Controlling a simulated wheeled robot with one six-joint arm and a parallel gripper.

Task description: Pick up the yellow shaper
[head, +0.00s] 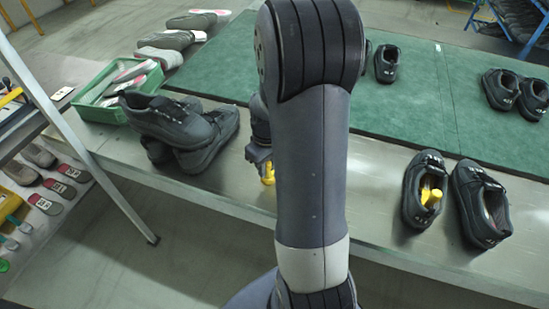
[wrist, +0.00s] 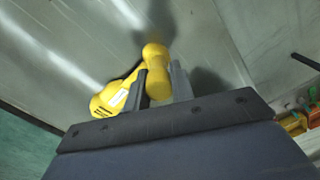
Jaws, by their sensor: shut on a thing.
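My gripper (wrist: 160,82) is shut on a yellow shaper (wrist: 155,57) in the wrist view. The shaper's knob end is between the fingers, and its wider part with a white label (wrist: 110,98) sticks out to the left behind them. In the head view my gripper is mostly behind my arm, and a small part of the held shaper (head: 268,174) shows above the grey table. Another yellow shaper (head: 431,194) sits inside a dark shoe (head: 418,212) at the right.
A second dark shoe (head: 482,205) stands beside that one. Dark shoes (head: 180,125) are piled at the left next to a green crate (head: 96,113). A green mat (head: 408,118) covers the table's back. Bare grey table (head: 371,185) lies between the shoe groups.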

